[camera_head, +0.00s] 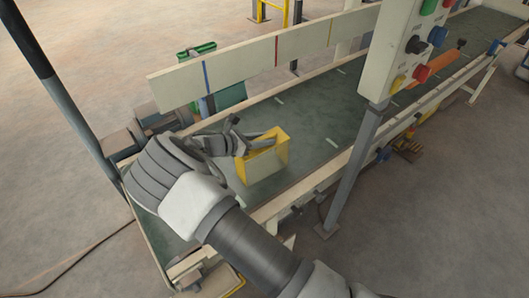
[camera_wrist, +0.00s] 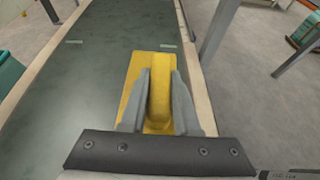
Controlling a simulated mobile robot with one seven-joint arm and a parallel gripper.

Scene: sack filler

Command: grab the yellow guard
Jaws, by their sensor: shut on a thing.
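The yellow guard (camera_head: 264,159) is a box-like yellow piece over the green conveyor belt, near the belt's close end. In the wrist view the yellow guard (camera_wrist: 137,70) shows a flat plate with a raised rounded bar. My gripper (camera_head: 246,143) comes in from the left of the guard in the head view. In the wrist view the two grey fingers of my gripper (camera_wrist: 160,95) stand on either side of the bar and are closed on it. I cannot tell whether the guard touches the belt. My gripper hides part of the guard's near side.
The conveyor belt (camera_head: 318,115) runs to the upper right between pale side rails. A cream control box (camera_head: 408,50) with coloured buttons stands on a post to the right. A long pale rail (camera_head: 262,56) with coloured stripes runs behind the belt.

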